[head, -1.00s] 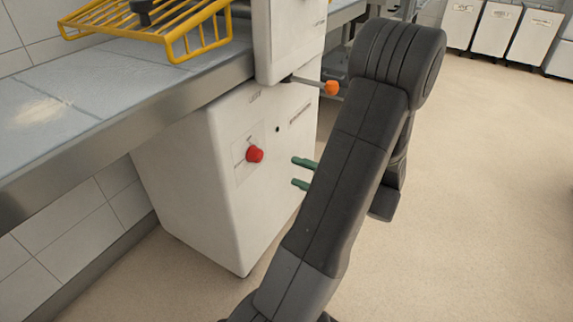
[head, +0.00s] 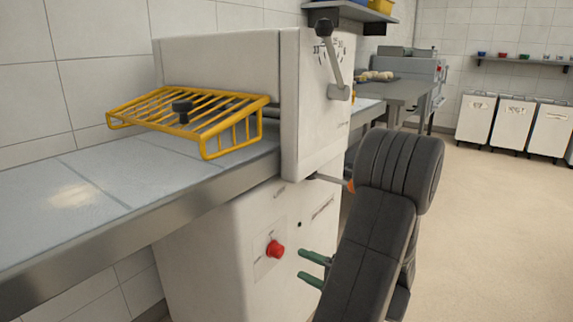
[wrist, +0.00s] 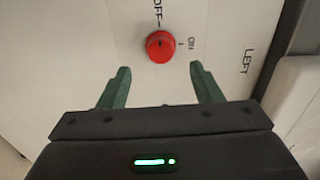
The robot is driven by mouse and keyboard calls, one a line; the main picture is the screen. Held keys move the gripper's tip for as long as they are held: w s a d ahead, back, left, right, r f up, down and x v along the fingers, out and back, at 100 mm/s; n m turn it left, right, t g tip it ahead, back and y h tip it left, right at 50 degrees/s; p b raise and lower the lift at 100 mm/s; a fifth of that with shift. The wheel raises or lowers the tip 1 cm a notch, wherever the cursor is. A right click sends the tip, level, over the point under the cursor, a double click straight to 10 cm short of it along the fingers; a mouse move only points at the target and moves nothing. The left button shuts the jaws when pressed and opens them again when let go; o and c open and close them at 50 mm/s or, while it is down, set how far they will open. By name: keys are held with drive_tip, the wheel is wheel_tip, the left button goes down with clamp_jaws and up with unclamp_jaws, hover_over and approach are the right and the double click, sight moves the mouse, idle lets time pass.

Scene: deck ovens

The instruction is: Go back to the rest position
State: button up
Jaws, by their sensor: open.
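My gripper (head: 314,268) shows its two green fingers to the left of my dark arm in the head view. It is open and empty, pointing at the white front of the machine (head: 225,255). A red knob (head: 275,249) sits on that front, left of the fingertips. In the wrist view my gripper (wrist: 160,88) has its green fingers spread apart, and the red knob (wrist: 160,46) is beyond them, not touched, between OFF and ON marks. My arm hides part of the machine's right side.
A yellow wire guard (head: 215,128) stands over the steel worktop (head: 90,195). A lever with a black knob (head: 335,70) rises on the machine's upper right. White bins (head: 515,125) line the far wall. Open floor (head: 500,240) lies to the right.

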sight(281, 251)
drive_tip(key=b+x, duration=0.1)
drive_tip(key=x, duration=0.7)
drive_tip(key=shift+b, duration=0.35)
drive_tip(key=p+v, duration=0.4)
drive_tip(key=v, duration=1)
drive_tip(key=b+x, duration=0.4)
drive_tip(key=x, duration=1)
drive_tip(key=shift+w+a, duration=0.15)
drive_tip(key=shift+a, duration=0.1)
drive_tip(key=shift+d+r+m+p, duration=0.15)
drive_tip(key=shift+r+m+p, duration=0.15)
drive_tip(key=shift+m+p, duration=0.35)
drive_tip(key=m+p, duration=0.3)
drive_tip(key=p, duration=0.2)
drive_tip(key=shift+r+m, duration=0.1)
drive_tip(key=shift+m, duration=0.25)
drive_tip(key=m+p, duration=0.4)
drive_tip(key=p, duration=0.3)
drive_tip(key=shift+d+m, duration=0.1)
drive_tip(key=shift+m, duration=0.3)
drive_tip(key=m+p, duration=0.5)
drive_tip(key=p, duration=0.2)
drive_tip(key=shift+r+m, duration=0.1)
drive_tip(key=shift+m, duration=0.3)
drive_tip(key=shift+m+p, duration=0.9)
drive_tip(key=shift+p, duration=0.2)
